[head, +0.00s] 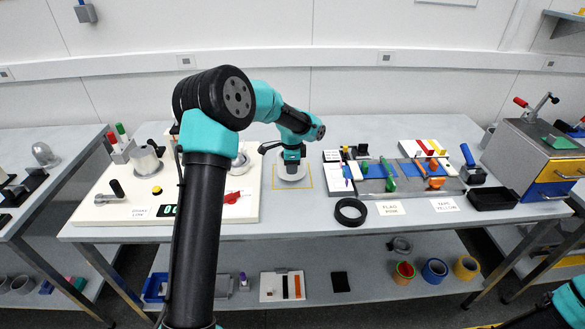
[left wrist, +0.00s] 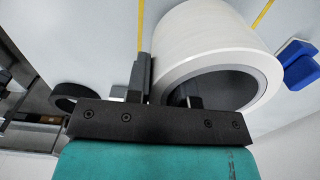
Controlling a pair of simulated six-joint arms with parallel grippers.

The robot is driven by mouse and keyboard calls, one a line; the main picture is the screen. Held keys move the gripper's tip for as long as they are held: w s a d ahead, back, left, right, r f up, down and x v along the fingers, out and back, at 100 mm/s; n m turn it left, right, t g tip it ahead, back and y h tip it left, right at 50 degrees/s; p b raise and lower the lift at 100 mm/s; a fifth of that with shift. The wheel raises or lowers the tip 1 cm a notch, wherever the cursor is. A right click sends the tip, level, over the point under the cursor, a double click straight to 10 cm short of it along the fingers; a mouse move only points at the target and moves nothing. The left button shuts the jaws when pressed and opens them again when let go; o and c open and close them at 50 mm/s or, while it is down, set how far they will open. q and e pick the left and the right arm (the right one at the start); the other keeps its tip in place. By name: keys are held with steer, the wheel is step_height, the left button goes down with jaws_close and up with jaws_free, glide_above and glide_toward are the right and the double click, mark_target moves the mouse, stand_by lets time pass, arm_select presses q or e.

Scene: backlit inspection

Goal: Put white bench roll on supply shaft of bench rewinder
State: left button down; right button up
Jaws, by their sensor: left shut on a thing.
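The white bench roll (head: 303,173) is at the yellow-outlined square on the middle table; it fills the upper right of the left wrist view (left wrist: 208,40). My left gripper (head: 291,168) is shut on the roll's wall, one finger (left wrist: 139,78) outside and the other inside the open core. I cannot tell whether the roll touches the table. The bench rewinder (head: 95,208) is the cream base to the left, with a grey roll-like part (head: 147,162) and another round part (head: 240,162) partly behind my arm. I cannot tell which carries the supply shaft. My right gripper is out of view.
A black ring (head: 350,211) lies just right of the square. Farther right are a tray of coloured tools (head: 400,178) and a black bin (head: 492,198). My left arm hides part of the base.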

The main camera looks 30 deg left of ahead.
arm_select(q)
steer(key=shift+r, duration=1.95)
steer(key=c, duration=1.5)
jaws_free()
jaws_close()
